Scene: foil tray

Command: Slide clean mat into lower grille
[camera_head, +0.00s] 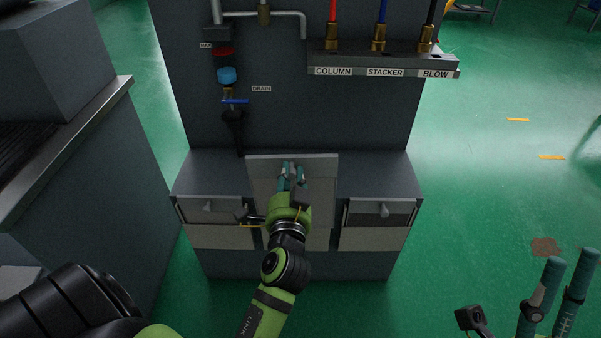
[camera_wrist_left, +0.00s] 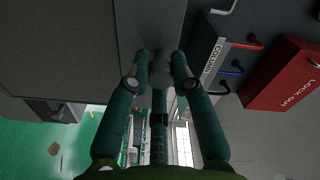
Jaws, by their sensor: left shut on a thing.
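My left gripper (camera_head: 292,172) is over the middle of the low cabinet, its teal fingers against a flat grey panel (camera_head: 263,163). The panel stands up above the cabinet top between two side drawers. In the left wrist view the fingers (camera_wrist_left: 160,62) are closed around a rounded grey knob (camera_wrist_left: 163,74) on a dark flat face. Pale fronts (camera_head: 222,239) show below the drawers; the middle low front is mostly hidden by my arm. I cannot pick out the clean mat or the lower grille for certain. My right gripper (camera_head: 571,262) is at the bottom right, fingers apart and empty.
Drawers with knobs flank the panel, left (camera_head: 209,212) and right (camera_head: 386,214). A grey bench (camera_head: 105,105) stands at left. The green floor (camera_head: 480,190) at right is mostly clear.

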